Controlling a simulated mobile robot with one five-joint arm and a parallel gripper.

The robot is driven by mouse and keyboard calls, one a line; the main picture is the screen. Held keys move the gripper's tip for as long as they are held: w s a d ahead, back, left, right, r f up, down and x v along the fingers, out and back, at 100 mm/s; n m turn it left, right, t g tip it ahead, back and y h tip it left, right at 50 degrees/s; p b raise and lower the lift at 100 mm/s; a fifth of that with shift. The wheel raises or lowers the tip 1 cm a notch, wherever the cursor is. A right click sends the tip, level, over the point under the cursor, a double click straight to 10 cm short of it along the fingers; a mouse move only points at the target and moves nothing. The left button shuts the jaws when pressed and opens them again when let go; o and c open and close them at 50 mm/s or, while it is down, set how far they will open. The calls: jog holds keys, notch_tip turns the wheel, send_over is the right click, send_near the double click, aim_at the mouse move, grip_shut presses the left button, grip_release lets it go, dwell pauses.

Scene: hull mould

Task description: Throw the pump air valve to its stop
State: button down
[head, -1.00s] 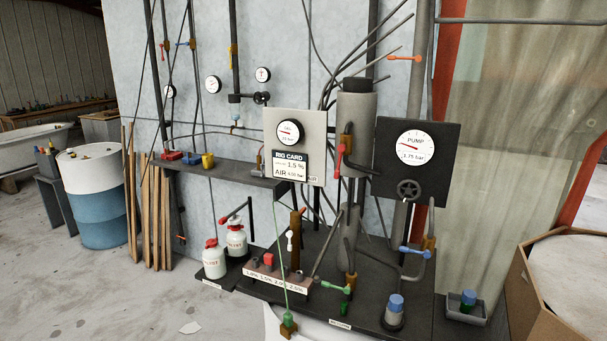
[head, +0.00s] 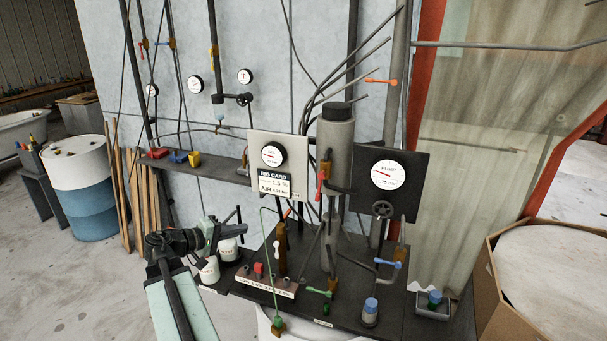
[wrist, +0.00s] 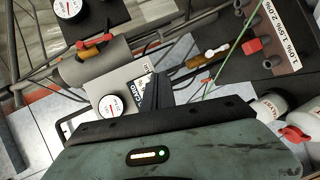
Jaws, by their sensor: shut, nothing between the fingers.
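Several valve levers show in the head view, and I cannot tell which is the pump air valve. A red lever (head: 321,184) hangs down on the grey pump cylinder (head: 335,145). An orange lever (head: 381,81) lies level on a pipe at upper right. A blue lever (head: 386,264) and a green lever (head: 319,292) lie level over the black base. A white lever (head: 277,250) stands on a brown valve body. My gripper (head: 242,229) is shut and empty, left of the levers and apart from them. Its dark fingers (wrist: 157,90) show in the wrist view.
A dark panel bears the pump gauge (head: 388,176), with a black handwheel (head: 382,209) below. The rig card panel (head: 282,150) stands left of the cylinder. White bottles (head: 228,250) are close by my gripper. A cardboard box (head: 500,290) stands at right. Open floor lies at left.

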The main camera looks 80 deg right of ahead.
aim_at(319, 187)
jog(key=s+d+r+m+g+p, duration=0.1)
jog(key=s+d+r+g, duration=0.25)
jog(key=s+r, duration=0.45)
jog(key=s+a+f+b+x, duration=0.1)
jog(key=x, duration=1.1)
jog(key=shift+s+t+h, duration=0.3)
jog(key=shift+s+t, duration=0.05)
jog(key=shift+f, duration=0.1)
